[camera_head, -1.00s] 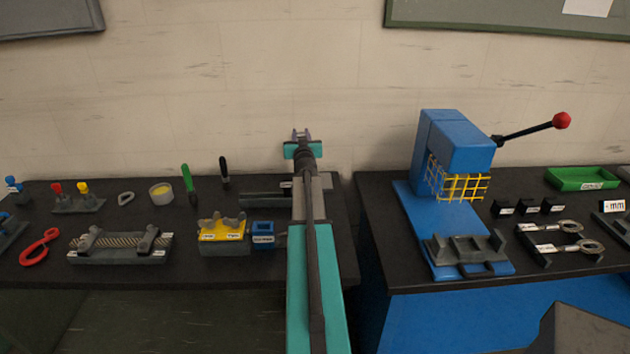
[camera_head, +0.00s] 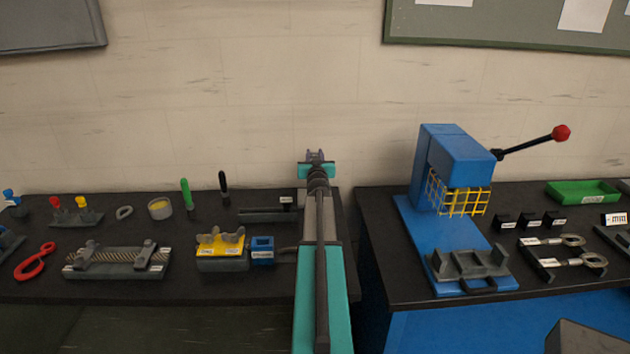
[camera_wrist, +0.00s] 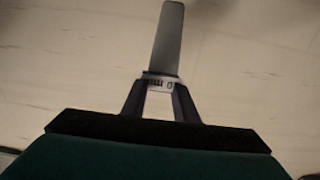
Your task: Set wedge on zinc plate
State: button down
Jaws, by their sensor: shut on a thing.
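My gripper (camera_head: 316,155) is raised in front of the wall, above the back edge of the left bench. In the wrist view its two dark fingers (camera_wrist: 160,88) are shut on a grey, narrow tapered piece, which I take for the wedge (camera_wrist: 167,40). A small white label with dark marks shows at its held end. The wedge points away from the gripper with only wall behind it. It cannot be made out in the head view. I cannot tell which thing is the zinc plate; the bench labels are too small to read.
The left bench holds a grey chain fixture (camera_head: 117,262), a yellow-topped block (camera_head: 221,246), a blue socket (camera_head: 262,250) and upright green and black handles. The right bench (camera_head: 400,277) carries a blue press (camera_head: 456,158) with a yellow guard and a green tray (camera_head: 582,191). A gap separates the benches.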

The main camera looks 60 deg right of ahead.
jog(key=shift+f+b, duration=1.05)
jog(key=shift+f, duration=1.05)
jog(key=shift+f+b, duration=0.7)
jog(key=shift+f, duration=1.15)
jog(key=shift+f, duration=0.15)
jog(key=c, duration=1.4)
grip_release()
jog(key=b+v, duration=0.1)
jog(key=v, duration=0.6)
jog(key=shift+a, duration=0.2)
jog(key=shift+s, duration=0.15)
